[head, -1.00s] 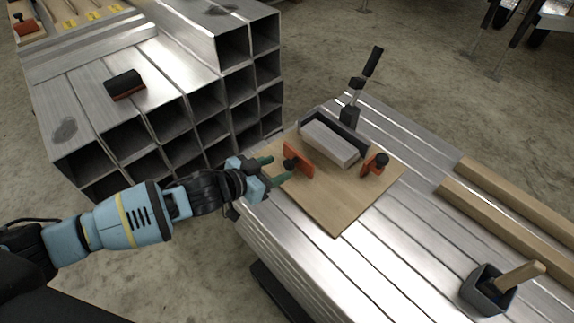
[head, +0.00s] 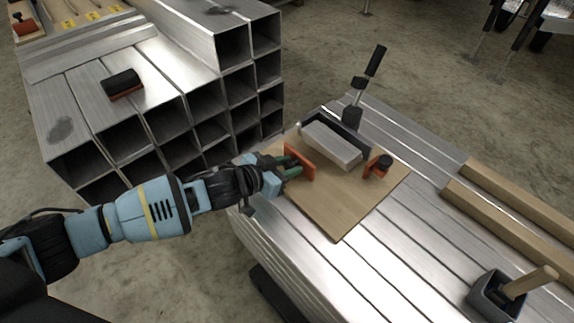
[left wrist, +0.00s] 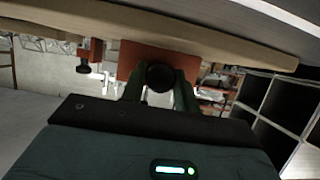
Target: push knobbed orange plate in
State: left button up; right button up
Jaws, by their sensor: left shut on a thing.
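The knobbed orange plate (head: 300,161) stands upright on the left part of the wooden board (head: 338,214). My left gripper (head: 291,172) is shut on its black knob, and its green fingers hide most of the knob in the head view. In the left wrist view the black knob (left wrist: 159,77) sits between the green fingers, with the orange plate (left wrist: 140,58) behind it. A grey block (head: 331,145) lies on the board, a small gap to the right of the plate. A second orange plate with a black knob (head: 377,167) stands at the block's right end. My right gripper is not in view.
A dark angled fence (head: 350,135) and an upright black-handled clamp (head: 366,84) stand behind the block. Wooden bars (head: 505,217) and a grey cup with a wooden handle (head: 497,294) are at the right. Stacked square tubes (head: 187,104) stand at the left.

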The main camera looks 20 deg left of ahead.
aim_at(297, 158)
pick_arm(q)
grip_shut()
jog(key=w+d, duration=0.2)
jog(key=w, duration=0.1)
jog(key=shift+w+d, duration=0.25)
jog(key=shift+w, duration=0.15)
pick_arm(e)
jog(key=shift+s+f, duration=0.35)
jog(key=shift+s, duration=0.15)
pick_arm(q)
jog(key=o, duration=0.9)
grip_release()
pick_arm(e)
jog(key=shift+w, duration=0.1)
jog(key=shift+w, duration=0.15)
